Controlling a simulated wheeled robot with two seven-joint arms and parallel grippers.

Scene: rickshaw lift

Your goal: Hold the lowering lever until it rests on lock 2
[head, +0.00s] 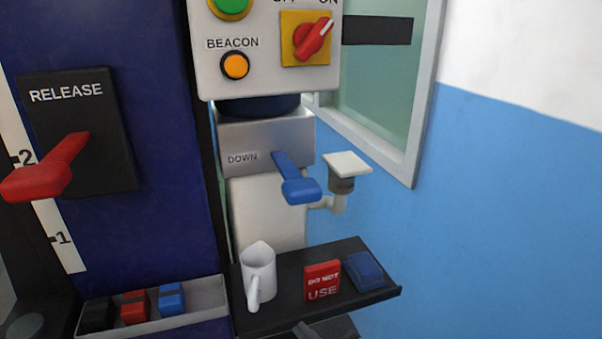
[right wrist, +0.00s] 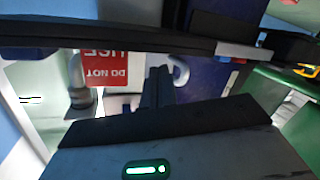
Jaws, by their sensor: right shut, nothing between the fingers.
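The blue lowering lever (head: 298,187), beside the word DOWN, sticks out of a grey box (head: 240,135) and tilts downward. No gripper touches it. A white scale strip (head: 50,215) on the left bears the marks 2 and 1, with 2 above 1. A red lever (head: 45,170) sticks out of the black RELEASE plate (head: 110,140) and covers part of the strip near mark 2. My right gripper (head: 312,329) shows only partly at the bottom edge, below the shelf. In the right wrist view its fingers (right wrist: 158,84) are shut and empty. My left gripper is out of view.
A black shelf (head: 378,292) below the lever carries a white mug (head: 259,270), a red DO NOT USE tag (head: 322,281) and a blue block (head: 363,271). A grey tray (head: 205,307) holds small blocks. A control panel (head: 270,40) hangs above; a white bracket (head: 346,163) stands right of the lever.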

